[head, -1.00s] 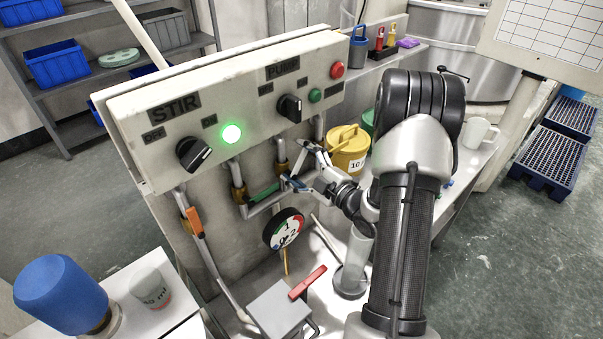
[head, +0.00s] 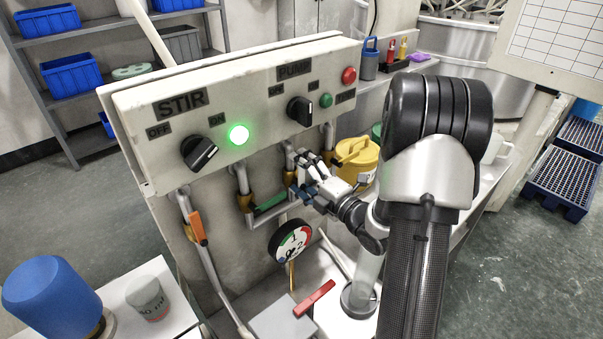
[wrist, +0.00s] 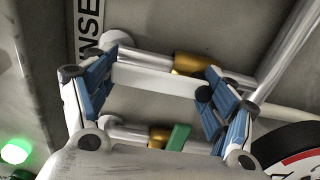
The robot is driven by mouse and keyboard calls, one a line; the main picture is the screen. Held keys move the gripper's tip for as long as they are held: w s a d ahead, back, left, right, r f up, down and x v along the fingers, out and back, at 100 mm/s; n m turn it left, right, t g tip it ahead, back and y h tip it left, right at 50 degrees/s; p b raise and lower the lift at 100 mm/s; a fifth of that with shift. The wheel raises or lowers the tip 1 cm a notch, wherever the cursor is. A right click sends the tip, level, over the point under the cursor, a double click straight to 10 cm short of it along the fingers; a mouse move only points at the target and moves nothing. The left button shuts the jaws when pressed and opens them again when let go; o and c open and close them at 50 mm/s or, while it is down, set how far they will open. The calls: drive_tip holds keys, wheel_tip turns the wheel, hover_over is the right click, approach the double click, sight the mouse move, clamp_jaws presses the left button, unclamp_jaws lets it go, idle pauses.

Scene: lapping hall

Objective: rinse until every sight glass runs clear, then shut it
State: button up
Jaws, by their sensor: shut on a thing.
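My gripper (head: 308,186) is at the pipes under the control box. In the wrist view its blue-padded fingers (wrist: 160,80) are shut on a white lever (wrist: 150,79) in front of a brass valve (wrist: 194,65). Part of a label reading "NSE" (wrist: 89,28) is beside it. A green lever (head: 272,201) on another brass valve is below; it also shows in the wrist view (wrist: 179,137). An orange lever (head: 197,227) hangs on the left pipe. A round gauge (head: 291,240) is below the gripper. I cannot make out any sight glass.
The control box (head: 225,110) has STIR and PUMP knobs and a lit green lamp (head: 238,135). A yellow bucket (head: 354,160) is right behind the gripper. A red handle (head: 315,297) is below. A blue bottle (head: 52,296) and a cup (head: 148,297) stand on the left.

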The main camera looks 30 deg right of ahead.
idle(0.4)
drive_tip(key=o, duration=1.5)
drive_tip(key=shift+o, duration=0.2)
drive_tip(key=shift+s, duration=0.1)
drive_tip(key=s+d, duration=0.1)
drive_tip(key=s, duration=1)
drive_tip(key=shift+s+d, duration=0.35)
drive_tip(key=shift+s, duration=0.05)
